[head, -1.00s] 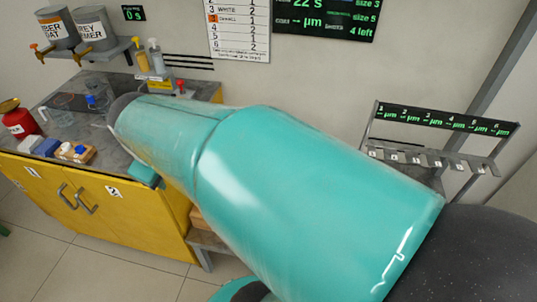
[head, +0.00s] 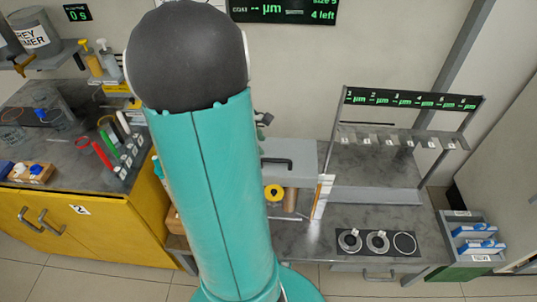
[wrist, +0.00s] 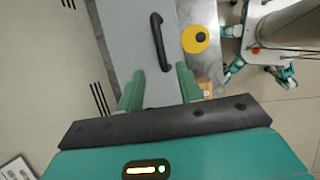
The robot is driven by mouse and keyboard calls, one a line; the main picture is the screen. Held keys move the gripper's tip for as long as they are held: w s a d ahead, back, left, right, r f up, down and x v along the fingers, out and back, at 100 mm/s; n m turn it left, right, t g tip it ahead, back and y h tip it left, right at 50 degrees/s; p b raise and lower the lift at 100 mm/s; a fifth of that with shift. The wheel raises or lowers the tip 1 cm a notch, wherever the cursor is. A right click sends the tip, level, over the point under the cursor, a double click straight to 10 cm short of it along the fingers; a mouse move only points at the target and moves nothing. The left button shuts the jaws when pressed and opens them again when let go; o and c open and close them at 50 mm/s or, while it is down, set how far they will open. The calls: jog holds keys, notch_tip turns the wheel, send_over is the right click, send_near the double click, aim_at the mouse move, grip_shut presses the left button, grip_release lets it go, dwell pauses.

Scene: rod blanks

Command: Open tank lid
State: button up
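The tank lid (head: 300,152) is a flat grey panel with a black bar handle (head: 290,161), on the bench right of my arm in the head view. It looks closed. In the wrist view the grey lid (wrist: 138,25) runs up the middle, with its black handle (wrist: 158,42) standing out. In the head view my arm hides most of the gripper and the lid's left part.
Three round dishes or dials (head: 377,242) are on the bench front. A yellow cabinet (head: 115,235) with bottles and tools on top stands left.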

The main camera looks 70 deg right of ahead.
aim_at(272, 159)
jog(key=x, duration=0.9)
grip_shut()
